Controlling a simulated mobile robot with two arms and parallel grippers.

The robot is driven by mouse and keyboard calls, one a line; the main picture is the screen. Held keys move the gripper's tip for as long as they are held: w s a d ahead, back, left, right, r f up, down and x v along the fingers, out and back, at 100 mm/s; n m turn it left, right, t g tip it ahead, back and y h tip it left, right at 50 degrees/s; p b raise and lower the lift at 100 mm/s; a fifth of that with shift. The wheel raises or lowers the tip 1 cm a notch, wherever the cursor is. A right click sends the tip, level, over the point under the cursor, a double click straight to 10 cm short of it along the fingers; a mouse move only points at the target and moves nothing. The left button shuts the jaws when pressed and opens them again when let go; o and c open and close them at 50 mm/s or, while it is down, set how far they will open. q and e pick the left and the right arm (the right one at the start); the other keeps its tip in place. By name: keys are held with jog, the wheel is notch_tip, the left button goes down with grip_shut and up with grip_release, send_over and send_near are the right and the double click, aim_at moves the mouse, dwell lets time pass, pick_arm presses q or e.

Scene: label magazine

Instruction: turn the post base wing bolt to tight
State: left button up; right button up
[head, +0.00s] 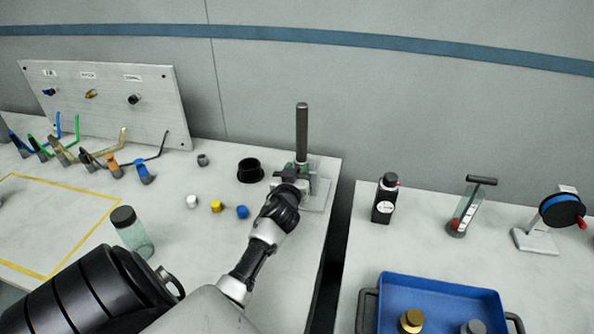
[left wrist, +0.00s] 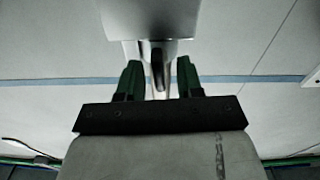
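The post (head: 301,130) stands upright on its base plate (head: 318,198), near the right edge of the left table. My left gripper (head: 292,178) is at the foot of the post, and my wrist hides part of the base. In the left wrist view my gripper (left wrist: 158,80) has two green-padded fingers standing apart. A dark narrow piece (left wrist: 157,66), which looks like the wing bolt, sits between them below a pale block (left wrist: 158,20), with gaps on both sides. The bolt cannot be made out in the head view. My right gripper is in neither view.
Beside my left arm are a black cup (head: 250,171), a blue cap (head: 242,212), a yellow cap (head: 216,206), a white cap (head: 191,201) and a glass jar (head: 134,238). A dark gap (head: 335,235) separates the tables. A blue tray (head: 440,283) is on the right table.

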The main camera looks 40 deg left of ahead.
pick_arm(q)
grip_shut()
jog(key=shift+d+m, duration=0.1)
jog(key=shift+m, duration=0.4)
grip_release()
jog(key=b+v, duration=0.1)
jog(key=v, duration=0.9)
jog(key=shift+s+d, duration=0.15)
jog(key=shift+s, duration=0.2)
jog(key=shift+r, duration=0.1)
